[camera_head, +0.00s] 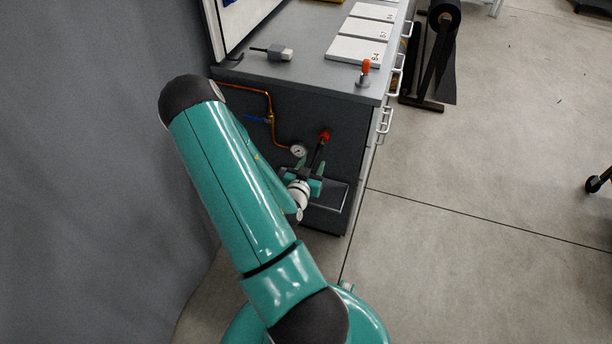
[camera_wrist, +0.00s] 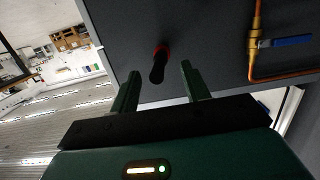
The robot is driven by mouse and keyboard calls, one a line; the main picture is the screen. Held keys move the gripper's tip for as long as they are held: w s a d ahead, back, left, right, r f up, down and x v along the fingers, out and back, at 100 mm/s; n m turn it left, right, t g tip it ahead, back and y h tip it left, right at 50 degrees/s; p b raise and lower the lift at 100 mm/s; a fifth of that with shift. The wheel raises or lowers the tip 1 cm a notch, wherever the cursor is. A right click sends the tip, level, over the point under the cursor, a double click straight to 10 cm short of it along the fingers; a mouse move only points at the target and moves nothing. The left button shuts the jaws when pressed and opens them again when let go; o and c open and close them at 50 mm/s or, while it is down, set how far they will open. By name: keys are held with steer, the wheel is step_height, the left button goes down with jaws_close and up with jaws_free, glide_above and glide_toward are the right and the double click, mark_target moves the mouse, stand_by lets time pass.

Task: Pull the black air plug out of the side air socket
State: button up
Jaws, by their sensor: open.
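The black air plug (camera_head: 319,154) sits in the red side air socket (camera_head: 325,134) on the dark end panel of the bench. In the wrist view the plug (camera_wrist: 157,72) points toward the camera, below the red socket ring (camera_wrist: 162,47). My gripper (camera_head: 311,163) is close in front of the plug. Its two green fingers (camera_wrist: 160,70) are open, one on each side of the plug in the wrist picture, with gaps on both sides. I cannot tell how far the fingertips reach along the plug. Nothing is held.
A copper pipe (camera_head: 271,113) with a blue valve handle (camera_head: 257,119) and a gauge (camera_head: 298,150) runs left of the socket. A small tray (camera_head: 331,194) is below. The bench top (camera_head: 310,75) carries an orange-topped fitting (camera_head: 365,72) and white panels.

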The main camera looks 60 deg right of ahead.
mark_target(314, 160)
steer(key=shift+x, duration=1.85)
jaws_close()
steer(key=shift+a, duration=0.6)
steer(key=shift+s+a, duration=0.15)
steer(key=shift+a, duration=0.2)
steer(key=shift+a, duration=0.35)
steer(key=shift+s+a, duration=0.1)
steer(key=shift+a, duration=0.2)
